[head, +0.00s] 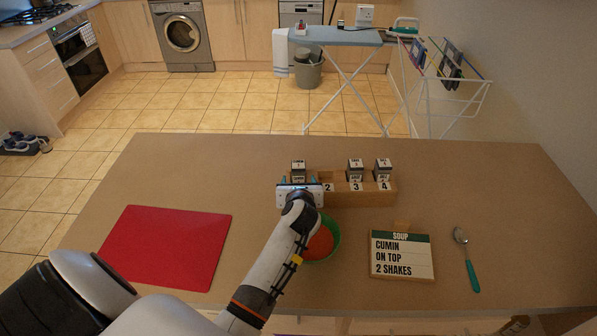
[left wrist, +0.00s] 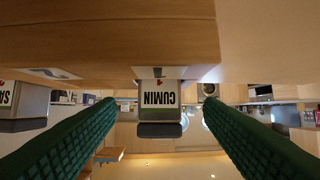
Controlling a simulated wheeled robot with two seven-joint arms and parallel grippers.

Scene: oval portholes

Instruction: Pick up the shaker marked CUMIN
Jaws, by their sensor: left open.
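The shaker marked CUMIN (left wrist: 160,97) appears upside down in the left wrist view, its label facing the camera, between my two green fingers. In the head view its dark top (head: 298,166) shows just beyond my left gripper (head: 299,181), at the left end of the wooden rack (head: 345,198). The left gripper is open; the fingers stand apart on either side of the shaker with gaps, not touching it. The shaker sits in the rack. My right gripper is not in view.
Two other shakers stand in slots 3 (head: 355,168) and 4 (head: 383,168); slot 2 is empty. A green bowl of red soup (head: 321,243) lies under my forearm. A SOUP card (head: 402,256), a spoon (head: 467,260) and a red mat (head: 166,246) are on the table.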

